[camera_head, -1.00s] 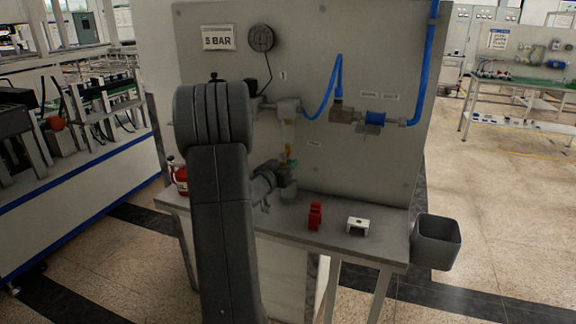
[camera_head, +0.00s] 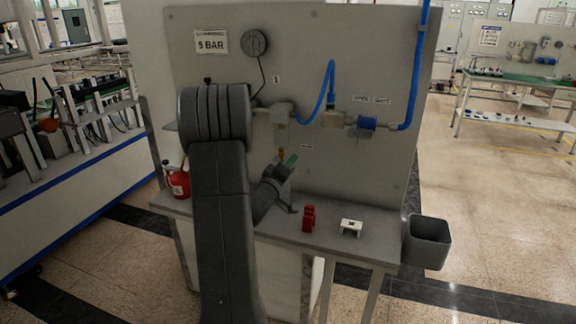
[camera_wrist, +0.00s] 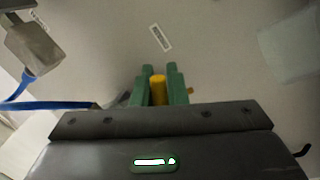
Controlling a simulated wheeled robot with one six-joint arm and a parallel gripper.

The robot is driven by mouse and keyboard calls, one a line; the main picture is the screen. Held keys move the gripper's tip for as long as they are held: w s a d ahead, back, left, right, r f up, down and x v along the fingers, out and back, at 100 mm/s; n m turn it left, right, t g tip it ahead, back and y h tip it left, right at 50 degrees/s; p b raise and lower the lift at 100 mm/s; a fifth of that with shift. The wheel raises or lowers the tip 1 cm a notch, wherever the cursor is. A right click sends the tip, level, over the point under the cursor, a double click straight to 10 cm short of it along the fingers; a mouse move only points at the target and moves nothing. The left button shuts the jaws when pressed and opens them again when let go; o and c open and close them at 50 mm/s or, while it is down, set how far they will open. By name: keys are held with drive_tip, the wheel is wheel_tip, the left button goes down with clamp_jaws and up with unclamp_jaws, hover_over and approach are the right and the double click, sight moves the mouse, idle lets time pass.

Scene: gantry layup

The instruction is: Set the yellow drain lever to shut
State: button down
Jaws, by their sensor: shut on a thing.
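The yellow drain lever (camera_wrist: 158,88) shows between the green fingertips of my gripper (camera_wrist: 160,80) in the wrist view. My gripper is shut on it, one finger on each side. In the head view, my gripper (camera_head: 290,160) is tilted up under the clear bowl (camera_head: 282,134) on the grey panel. A small yellow-orange part (camera_head: 281,151) shows there just below the bowl, beside the green tips. Most of the lever is hidden by the fingers and the gripper body, and I cannot read its setting.
A red padlock-like piece (camera_head: 309,218) and a white block (camera_head: 351,227) stand on the bench (camera_head: 375,245). A grey bin (camera_head: 428,242) hangs at its right end. A red bottle (camera_head: 178,183) stands at the left. Blue hose (camera_head: 329,85) runs above right of my gripper.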

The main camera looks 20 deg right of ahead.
wheel_tip(320, 180, up, 2)
drive_tip(key=n+t, duration=0.1)
drive_tip(key=n, duration=0.2)
drive_tip(key=n+y, duration=0.1)
drive_tip(key=n, duration=0.3)
drive_tip(key=shift+s+d+t, duration=0.1)
drive_tip(key=shift+d+t, duration=0.05)
drive_tip(key=shift+t, duration=0.25)
drive_tip(key=c, duration=1.4)
unclamp_jaws()
drive_tip(key=shift+c, duration=0.2)
drive_tip(key=b+v, duration=0.3)
drive_tip(key=v, duration=1)
drive_tip(key=shift+s+a, duration=0.2)
drive_tip(key=shift+s, duration=0.2)
drive_tip(key=shift+w+r, duration=0.1)
